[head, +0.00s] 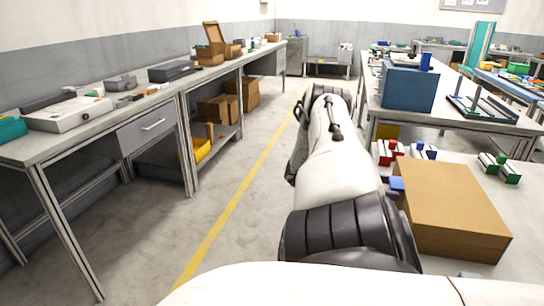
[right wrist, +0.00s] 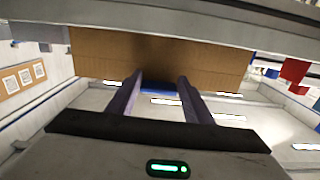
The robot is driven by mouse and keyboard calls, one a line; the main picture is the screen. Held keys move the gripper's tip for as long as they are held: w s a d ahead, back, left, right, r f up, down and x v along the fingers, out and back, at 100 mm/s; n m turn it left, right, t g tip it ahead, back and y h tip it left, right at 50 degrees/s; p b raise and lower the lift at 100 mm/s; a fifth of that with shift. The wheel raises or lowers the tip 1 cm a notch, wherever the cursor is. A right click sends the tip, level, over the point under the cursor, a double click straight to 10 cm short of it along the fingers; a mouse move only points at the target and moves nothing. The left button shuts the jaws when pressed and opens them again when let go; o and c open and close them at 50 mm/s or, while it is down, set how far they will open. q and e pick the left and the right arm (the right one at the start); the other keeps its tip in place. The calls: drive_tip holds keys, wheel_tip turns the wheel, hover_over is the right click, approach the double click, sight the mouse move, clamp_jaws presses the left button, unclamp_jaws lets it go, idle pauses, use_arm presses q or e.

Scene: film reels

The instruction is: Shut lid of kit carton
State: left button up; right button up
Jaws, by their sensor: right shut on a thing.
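The kit carton (head: 455,195) is a brown cardboard box on the white table at the right of the head view. Its top looks flat and covers the box; I cannot tell whether a small gap stays under it. A blue tab (head: 397,184) shows at its left side. My right gripper (head: 391,195) is at that side, mostly hidden behind my arm. In the right wrist view, the purple fingers (right wrist: 160,92) are shut on the blue tab (right wrist: 162,86), in front of the carton's brown wall (right wrist: 215,62). My left gripper is not in view.
Small red (head: 388,152), blue (head: 425,151) and green (head: 500,168) parts stand on the white table (head: 525,250) behind and beside the carton. A blue box (head: 408,88) sits on the bench behind. The floor aisle with a yellow line (head: 235,190) is clear.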

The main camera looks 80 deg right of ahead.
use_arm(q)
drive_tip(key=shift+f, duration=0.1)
use_arm(e)
drive_tip(key=shift+a+f, duration=0.35)
drive_tip(key=shift+f, duration=0.55)
drive_tip(key=o, duration=1.4)
drive_tip(key=shift+s+d+f+t, duration=0.1)
drive_tip(key=shift+t, duration=0.2)
drive_tip(key=shift+o, duration=0.6)
drive_tip(key=shift+d, duration=0.15)
drive_tip(key=shift+r, duration=0.2)
use_arm(q)
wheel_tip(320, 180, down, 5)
drive_tip(key=b, duration=0.7)
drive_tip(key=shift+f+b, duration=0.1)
drive_tip(key=shift+b, duration=0.25)
use_arm(e)
drive_tip(key=w+d, duration=0.1)
drive_tip(key=w, duration=0.9)
drive_tip(key=shift+w+r, duration=0.2)
drive_tip(key=shift+r, duration=0.05)
